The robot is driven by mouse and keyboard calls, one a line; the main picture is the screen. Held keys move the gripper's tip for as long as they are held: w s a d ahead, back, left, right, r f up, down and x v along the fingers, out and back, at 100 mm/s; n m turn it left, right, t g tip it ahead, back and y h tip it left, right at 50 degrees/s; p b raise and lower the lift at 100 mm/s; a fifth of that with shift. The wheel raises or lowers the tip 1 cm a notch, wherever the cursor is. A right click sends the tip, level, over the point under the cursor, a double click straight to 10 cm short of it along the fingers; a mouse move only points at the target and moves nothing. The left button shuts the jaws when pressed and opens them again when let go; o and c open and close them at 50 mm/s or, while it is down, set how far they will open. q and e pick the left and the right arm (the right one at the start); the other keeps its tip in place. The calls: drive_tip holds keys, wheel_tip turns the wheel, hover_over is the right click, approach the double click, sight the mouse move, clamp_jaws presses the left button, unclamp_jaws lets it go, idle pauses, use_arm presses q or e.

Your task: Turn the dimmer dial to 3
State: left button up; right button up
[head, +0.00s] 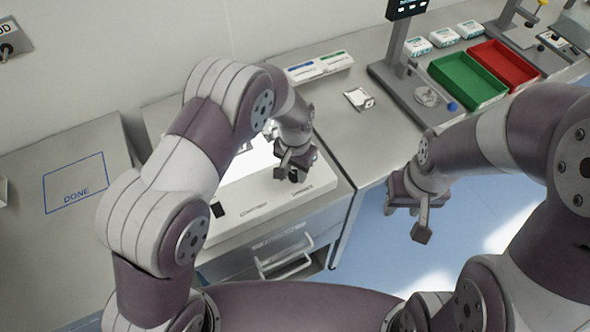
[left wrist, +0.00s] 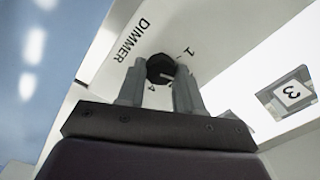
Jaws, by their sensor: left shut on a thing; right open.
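The dimmer dial (left wrist: 160,68) is a small black knob on a pale panel, beside the word DIMMER. In the head view my left gripper (head: 294,168) is at the right part of the panel, over the dial (head: 293,177). My right gripper (head: 415,215) is open and empty, away from the panel over the floor.
A black switch (head: 217,210) is on the panel's left. A DONE outline (head: 75,185) marks the left table. Green (head: 468,80) and red (head: 503,65) trays stand at right.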

use_arm(q)
drive_tip(key=m, duration=0.4)
drive_tip(key=shift+w+r, duration=0.1)
drive_tip(key=shift+m+b, duration=0.4)
drive_tip(key=shift+m, duration=1.4)
drive_tip(key=shift+r+m, duration=0.1)
drive_tip(key=shift+m, duration=0.2)
drive_tip(key=o, duration=1)
drive_tip(key=shift+o, duration=0.2)
